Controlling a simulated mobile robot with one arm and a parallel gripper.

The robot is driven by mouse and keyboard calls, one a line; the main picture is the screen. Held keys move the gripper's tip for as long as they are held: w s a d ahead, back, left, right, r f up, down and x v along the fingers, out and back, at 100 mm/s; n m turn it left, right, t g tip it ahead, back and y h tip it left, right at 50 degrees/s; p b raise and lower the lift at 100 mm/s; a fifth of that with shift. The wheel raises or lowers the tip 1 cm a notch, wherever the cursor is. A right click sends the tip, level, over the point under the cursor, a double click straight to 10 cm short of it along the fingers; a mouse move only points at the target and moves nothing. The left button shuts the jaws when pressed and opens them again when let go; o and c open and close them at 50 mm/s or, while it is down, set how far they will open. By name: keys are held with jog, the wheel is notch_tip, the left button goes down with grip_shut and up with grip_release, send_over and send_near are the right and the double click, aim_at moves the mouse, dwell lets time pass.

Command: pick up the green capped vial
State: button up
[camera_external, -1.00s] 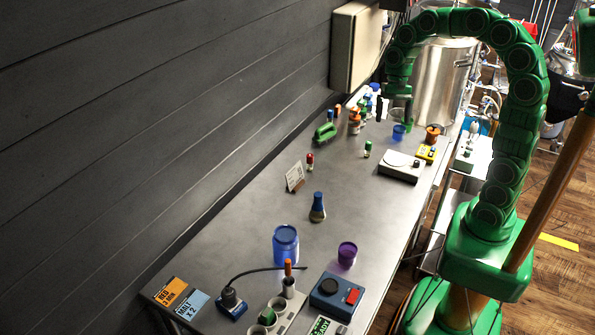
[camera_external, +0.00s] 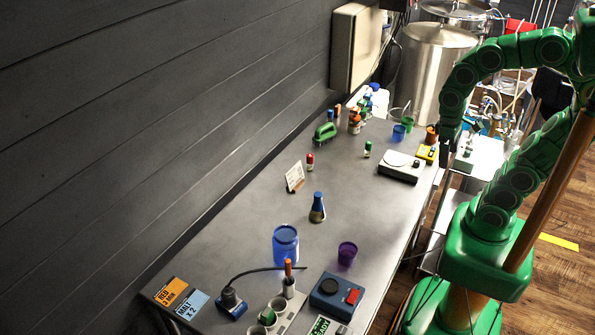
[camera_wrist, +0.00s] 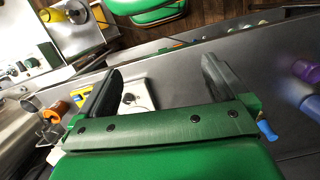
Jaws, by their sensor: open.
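The green capped vial (camera_external: 367,149) stands upright on the grey bench, left of the white scale, in the external view. I cannot make it out in the wrist view, where my gripper body covers part of the bench. My gripper (camera_external: 445,152) is near the bench's right edge, to the right of the vial and apart from it. In the wrist view my gripper (camera_wrist: 161,68) has its two dark fingers wide apart with nothing held between them.
The white scale (camera_external: 398,170) and a yellow device (camera_external: 425,153) lie between vial and gripper. A red capped vial (camera_external: 310,162), a green clamp-like object (camera_external: 325,133) and a blue flask (camera_external: 317,207) stand left of or nearer than the vial. Bench around it is clear.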

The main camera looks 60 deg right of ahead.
jog(key=shift+s+f+n, duration=0.3)
jog(key=shift+s, duration=0.45)
jog(key=shift+s+f+n, duration=0.25)
jog(key=shift+s+n, duration=0.05)
jog(key=shift+s, duration=0.4)
jog(key=c, duration=0.8)
